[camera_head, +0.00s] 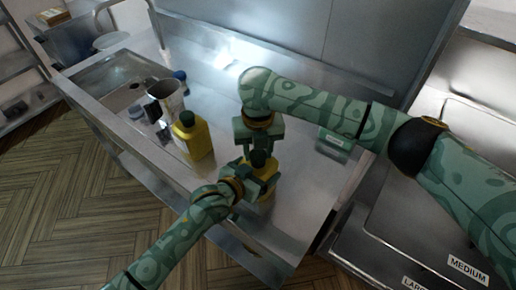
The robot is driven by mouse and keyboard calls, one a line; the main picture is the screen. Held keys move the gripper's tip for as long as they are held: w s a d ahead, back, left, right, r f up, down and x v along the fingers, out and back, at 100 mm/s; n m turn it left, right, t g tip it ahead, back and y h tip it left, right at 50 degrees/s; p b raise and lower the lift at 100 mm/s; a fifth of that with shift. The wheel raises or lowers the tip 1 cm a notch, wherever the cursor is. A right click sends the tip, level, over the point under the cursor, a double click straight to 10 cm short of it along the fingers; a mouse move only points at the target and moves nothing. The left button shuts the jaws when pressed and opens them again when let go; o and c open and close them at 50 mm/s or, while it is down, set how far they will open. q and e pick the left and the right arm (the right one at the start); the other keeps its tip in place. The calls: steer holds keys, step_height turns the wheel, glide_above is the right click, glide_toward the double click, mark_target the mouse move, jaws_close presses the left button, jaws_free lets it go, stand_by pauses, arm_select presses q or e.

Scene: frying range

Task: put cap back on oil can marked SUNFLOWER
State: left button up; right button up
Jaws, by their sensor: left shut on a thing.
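A yellow oil can (268,192) with a dark top (258,158) stands on the steel counter, mostly hidden by my grippers. My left gripper (258,182) reaches in from the lower left and is shut on this can at its upper body. My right gripper (258,146) points down right above the same can, at its dark top. Its fingertips are too hidden to tell whether they are open or hold the cap. A second yellow can (197,139) with a dark cap (187,118) stands to the left. I cannot read SUNFLOWER on either can.
A metal pot (165,98) and a blue-topped item (180,76) stand behind the second can. A green labelled box (334,143) sits to the right, beneath my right arm. Bins labelled MEDIUM (467,269) are at the lower right. The counter's front has some bare steel.

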steer(key=m, duration=1.9)
steer(key=shift+m, duration=0.3)
steer(key=m, duration=0.4)
steer(key=shift+m, duration=0.4)
steer(key=o, duration=1.1)
steer(key=shift+a, duration=0.1)
steer(key=shift+s, duration=0.15)
